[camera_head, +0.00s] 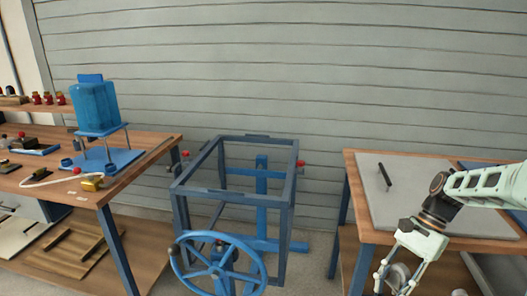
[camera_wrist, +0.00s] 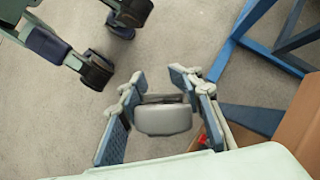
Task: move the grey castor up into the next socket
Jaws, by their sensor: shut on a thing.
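My gripper (camera_head: 394,284) hangs low at the bottom right of the head view, in front of the right-hand workbench and below its top. Its fingers are shut on the grey castor (camera_head: 399,274), of which a pale rounded part shows between them. In the wrist view the castor (camera_wrist: 163,120) is a smooth light grey piece held between the two blue-padded fingers of my gripper (camera_wrist: 165,101), with bare floor behind it. It is held clear of the bench. I cannot make out a socket in either view.
The right workbench (camera_head: 352,187) carries a grey board (camera_head: 430,205) with a black bar (camera_head: 385,177). A blue frame (camera_head: 290,190) with a handwheel (camera_head: 222,268) stands at the middle. The left bench (camera_head: 150,157) holds a blue tank (camera_head: 95,106). Concrete floor lies between frame and right bench.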

